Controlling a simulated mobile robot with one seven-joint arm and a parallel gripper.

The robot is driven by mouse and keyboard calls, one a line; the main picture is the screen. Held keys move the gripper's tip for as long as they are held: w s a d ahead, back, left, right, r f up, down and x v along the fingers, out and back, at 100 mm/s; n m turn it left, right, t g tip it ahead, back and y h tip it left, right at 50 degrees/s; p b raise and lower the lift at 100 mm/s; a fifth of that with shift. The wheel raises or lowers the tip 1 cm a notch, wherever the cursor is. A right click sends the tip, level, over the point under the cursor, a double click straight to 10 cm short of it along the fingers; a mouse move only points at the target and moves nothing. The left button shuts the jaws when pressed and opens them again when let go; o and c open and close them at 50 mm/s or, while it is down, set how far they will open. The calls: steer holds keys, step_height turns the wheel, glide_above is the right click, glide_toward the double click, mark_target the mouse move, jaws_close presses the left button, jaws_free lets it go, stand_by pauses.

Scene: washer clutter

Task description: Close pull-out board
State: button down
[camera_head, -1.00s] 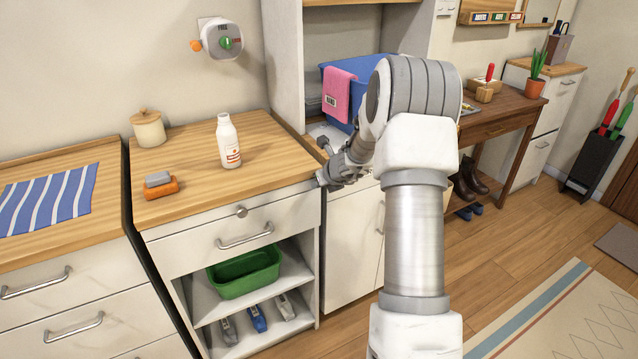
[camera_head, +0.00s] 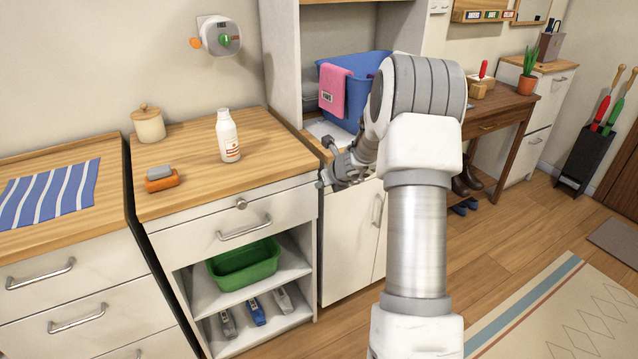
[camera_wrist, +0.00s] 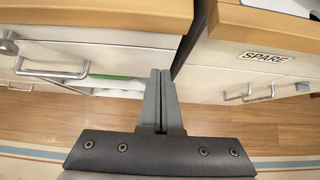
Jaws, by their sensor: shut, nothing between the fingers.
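A round grey knob (camera_head: 241,203) is on the white front just under the wooden worktop (camera_head: 190,195) of the middle cabinet, above a drawer handle (camera_head: 245,228). It also shows at the left edge of the wrist view (camera_wrist: 8,45). I cannot make out a separate pull-out board or how far it stands out. My gripper (camera_head: 324,182) is beside the cabinet's front right corner, well to the right of the knob. In the wrist view my gripper (camera_wrist: 160,75) has its fingers together and empty, before the gap between two cabinets.
A white bottle (camera_head: 228,137), an orange-and-grey sponge (camera_head: 161,179) and a lidded jar (camera_head: 148,124) stand on the worktop. A green bin (camera_head: 245,266) is on the shelf below. A cabinet labelled SPARE (camera_wrist: 262,57) adjoins on the right. Floor in front is clear.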

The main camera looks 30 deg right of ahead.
steer(key=p+v, duration=0.2)
steer(key=v, duration=0.8)
